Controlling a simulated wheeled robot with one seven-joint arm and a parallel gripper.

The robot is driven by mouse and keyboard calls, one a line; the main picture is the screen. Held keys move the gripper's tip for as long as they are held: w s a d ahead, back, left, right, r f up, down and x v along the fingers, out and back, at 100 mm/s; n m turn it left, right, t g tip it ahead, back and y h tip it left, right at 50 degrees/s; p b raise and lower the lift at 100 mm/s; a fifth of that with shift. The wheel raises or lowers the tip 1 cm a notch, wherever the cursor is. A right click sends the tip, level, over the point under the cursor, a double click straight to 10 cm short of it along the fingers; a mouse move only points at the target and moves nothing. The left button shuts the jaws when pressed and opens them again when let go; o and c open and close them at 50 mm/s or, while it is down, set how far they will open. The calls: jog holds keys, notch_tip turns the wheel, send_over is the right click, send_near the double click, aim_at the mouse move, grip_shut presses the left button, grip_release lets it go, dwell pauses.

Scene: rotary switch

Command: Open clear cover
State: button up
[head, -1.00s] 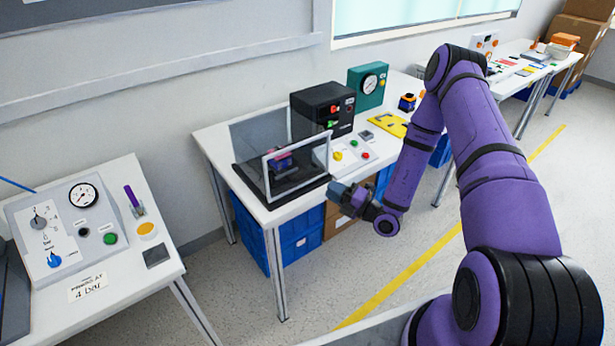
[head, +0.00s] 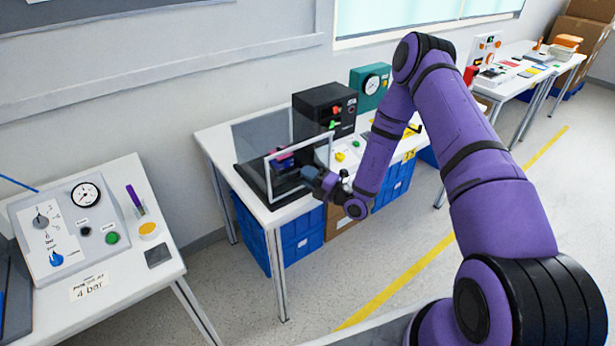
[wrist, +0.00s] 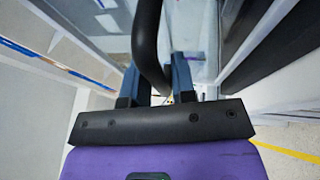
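The clear cover (head: 268,178) is a see-through guard with a pale frame, on the black machine at the front of the middle table. A small purple and dark part shows behind its pane. My gripper (head: 313,178) is at the right side of the cover's frame in the head view; its fingertips are too small to judge there. In the wrist view my gripper (wrist: 157,78) has its two blue-grey fingers apart. A thick dark bar (wrist: 148,40) runs between them, with a gap visible beside it. I cannot tell whether either finger touches it.
A black box (head: 325,108) with red and green knobs stands behind the cover, and a teal gauge box (head: 371,84) is farther right. A grey gauge panel (head: 75,225) is on the left table. Blue crates (head: 300,240) sit under the middle table. The floor in front is clear.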

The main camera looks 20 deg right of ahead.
grip_shut()
